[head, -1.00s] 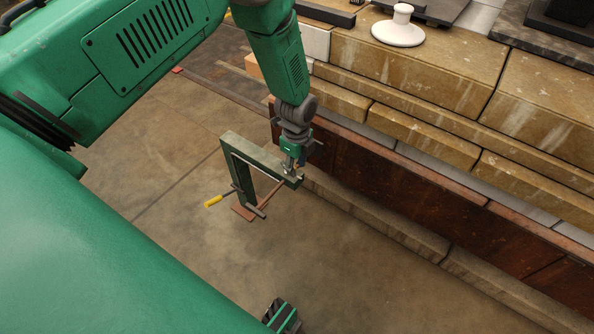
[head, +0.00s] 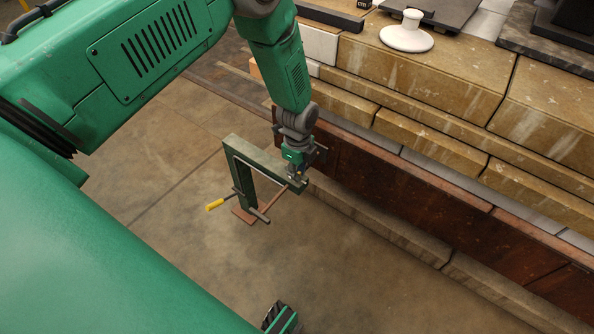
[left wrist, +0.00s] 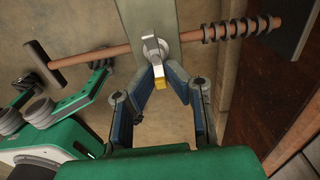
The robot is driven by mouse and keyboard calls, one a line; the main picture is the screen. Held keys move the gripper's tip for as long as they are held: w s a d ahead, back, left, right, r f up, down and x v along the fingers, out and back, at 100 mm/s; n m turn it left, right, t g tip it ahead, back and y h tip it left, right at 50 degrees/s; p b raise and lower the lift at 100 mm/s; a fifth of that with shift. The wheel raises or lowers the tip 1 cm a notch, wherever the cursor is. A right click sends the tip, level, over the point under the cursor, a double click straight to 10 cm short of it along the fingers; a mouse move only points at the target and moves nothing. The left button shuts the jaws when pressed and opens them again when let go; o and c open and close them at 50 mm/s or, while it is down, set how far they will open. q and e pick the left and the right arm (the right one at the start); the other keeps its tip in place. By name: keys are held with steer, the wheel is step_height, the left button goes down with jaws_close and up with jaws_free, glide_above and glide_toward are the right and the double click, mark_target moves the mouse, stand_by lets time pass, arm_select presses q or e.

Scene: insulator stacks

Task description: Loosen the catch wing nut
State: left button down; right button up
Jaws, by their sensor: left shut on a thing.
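A dark green right-angled frame (head: 258,157) stands over the floor in the head view, with a copper-coloured rod (head: 274,199) across it. My left gripper (head: 297,178) points down at the right end of the frame's top bar. In the left wrist view, my left gripper's blue-padded fingers (left wrist: 161,80) close together on the catch wing nut (left wrist: 153,50), a small pale metal piece with a yellow lower end. The rod (left wrist: 205,35) passes behind it and carries several dark rings at the right. The fingertips partly hide the nut.
Stepped tan stone blocks (head: 420,70) and a rusty plate (head: 420,205) lie to the right. A white disc with a knob (head: 406,39) sits on top.

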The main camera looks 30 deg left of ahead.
arm_select(q)
steer(key=shift+w+n+p, duration=0.2)
steer(key=shift+n+p, duration=0.25)
steer(key=shift+n, duration=0.75)
steer(key=n, duration=0.2)
steer(key=n+p, duration=0.1)
steer(key=shift+w+a+n, duration=0.25)
steer(key=shift+a+n, duration=0.05)
steer(key=n, duration=0.2)
steer(key=shift+w+a+n, duration=0.1)
steer(key=shift+w+n, duration=0.1)
steer(key=shift+n, duration=0.2)
steer(key=n, duration=0.3)
steer(key=n+p, duration=0.1)
steer(key=n, duration=0.1)
steer(key=shift+w+a, duration=0.15)
steer(key=shift+a, duration=0.15)
steer(key=n, duration=0.4)
steer(key=shift+a+f, duration=0.1)
steer(key=shift+a, duration=0.15)
steer(key=shift+n, duration=0.5)
steer(key=c, duration=1.6)
jaws_free()
